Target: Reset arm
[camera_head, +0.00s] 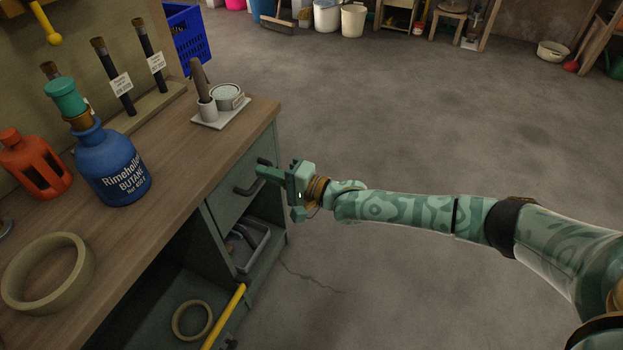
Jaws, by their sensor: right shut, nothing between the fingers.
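My right gripper (268,174) reaches in from the right, with my patterned green arm stretched across the lower right. It is shut and empty. Its fingertips point left, close to the dark handle of the grey drawer (227,190) at the bench's right end. I cannot tell whether the fingers touch the handle. My left gripper does not show.
On the wooden bench (165,195) stand a blue butane canister (112,165), a red-orange container (32,165), a cork-coloured ring (48,272) and a small tray (220,115). An open shelf with a grey bin (247,248) is below. Floor (420,110) beyond is clear.

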